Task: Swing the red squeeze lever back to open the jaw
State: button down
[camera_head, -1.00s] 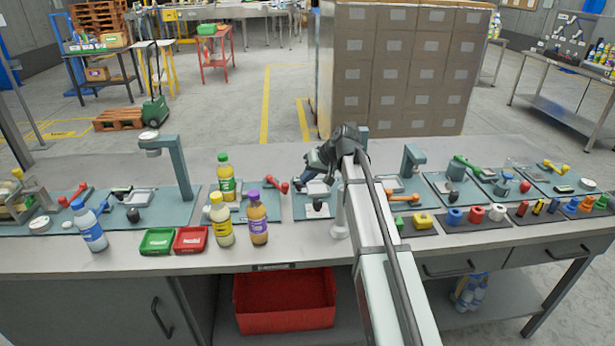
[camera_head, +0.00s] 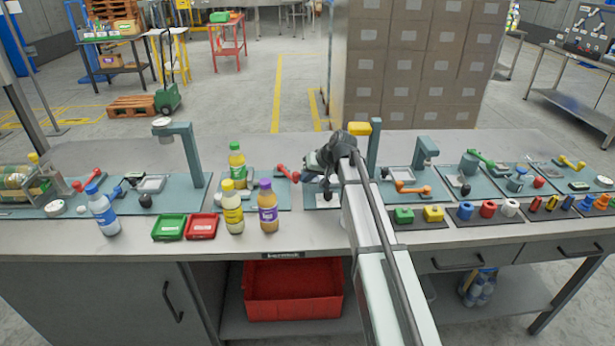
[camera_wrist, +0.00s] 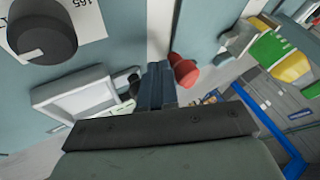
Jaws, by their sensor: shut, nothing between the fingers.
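In the head view, a red lever (camera_head: 287,173) with knobbed ends stands on a teal plate just left of my gripper (camera_head: 308,176). A second red lever (camera_head: 88,180) stands at the far left; I cannot tell for certain which one is the squeeze lever. In the wrist view, my gripper's fingers (camera_wrist: 157,86) are shut and empty. A red knob (camera_wrist: 184,71) is close beside the fingertips, to their right; whether they touch is unclear. The jaw cannot be made out.
The wrist view shows a white-framed tray (camera_wrist: 85,103) and a black knob (camera_wrist: 42,32) to the left. Bottles (camera_head: 233,208) stand left of my arm. A teal post with a yellow block (camera_head: 357,128) is behind my gripper. The front bench edge is mostly clear.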

jog(key=shift+s+a+m+t+h, duration=0.4)
jog(key=shift+s+a+m+t, duration=0.1)
jog(key=shift+s+a+m, duration=0.5)
jog(key=shift+s+a+m+t+h, duration=0.25)
jog(key=shift+a+m, duration=0.2)
jog(key=shift+a, duration=0.15)
jog(key=shift+s+a+m+t+h, duration=0.15)
jog(key=shift+a+m+h, duration=0.1)
jog(key=shift+a+m, duration=0.25)
jog(key=shift+s+a, duration=0.15)
jog(key=shift+a, duration=0.55)
jog(key=shift+s+a, duration=0.1)
jog(key=shift+a, duration=0.8)
jog(key=shift+s, duration=0.1)
jog(key=v, duration=1)
jog(key=shift+s, duration=0.1)
